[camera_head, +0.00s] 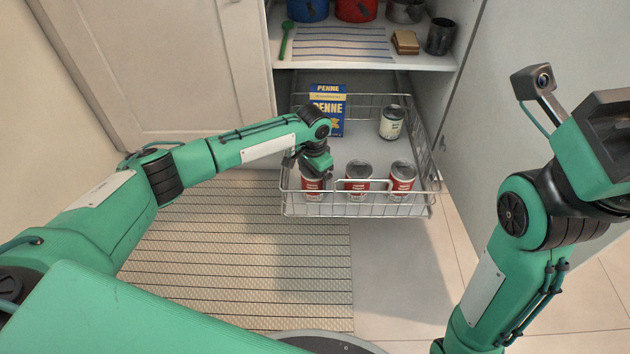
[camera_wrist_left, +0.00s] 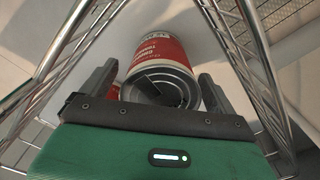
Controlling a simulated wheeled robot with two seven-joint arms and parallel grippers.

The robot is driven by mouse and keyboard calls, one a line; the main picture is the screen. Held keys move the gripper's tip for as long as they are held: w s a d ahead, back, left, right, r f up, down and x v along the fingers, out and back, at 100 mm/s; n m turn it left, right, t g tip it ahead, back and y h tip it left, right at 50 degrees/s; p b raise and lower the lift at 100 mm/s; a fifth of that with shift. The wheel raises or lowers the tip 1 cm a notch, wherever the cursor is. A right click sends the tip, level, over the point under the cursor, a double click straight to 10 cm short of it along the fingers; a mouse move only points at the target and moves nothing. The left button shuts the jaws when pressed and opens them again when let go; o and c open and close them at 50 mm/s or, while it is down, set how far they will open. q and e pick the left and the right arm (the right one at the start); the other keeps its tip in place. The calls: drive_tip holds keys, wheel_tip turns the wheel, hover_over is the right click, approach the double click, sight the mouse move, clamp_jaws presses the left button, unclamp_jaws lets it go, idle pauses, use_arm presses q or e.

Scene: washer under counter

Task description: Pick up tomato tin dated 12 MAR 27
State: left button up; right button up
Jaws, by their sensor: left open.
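Three red-labelled tins stand in a row at the front of the wire basket: the left tin (camera_head: 312,187), the middle tin (camera_head: 358,174) and the right tin (camera_head: 402,176). My left gripper (camera_head: 316,172) is open, low over the left tin and partly covering it. I cannot read any date. My right gripper (camera_head: 610,135) is partly in view at the right edge; its fingers do not show clearly.
The pull-out wire basket (camera_head: 345,211) has a raised front rail close to the tins. A blue penne box (camera_head: 328,108) and a pale-labelled tin (camera_head: 391,123) stand behind. A shelf (camera_head: 365,62) with pots and a mug is above. A striped mat (camera_head: 240,255) covers the floor.

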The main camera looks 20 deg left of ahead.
use_arm(q)
drive_tip(key=c, duration=1.4)
drive_tip(key=shift+r, duration=0.2)
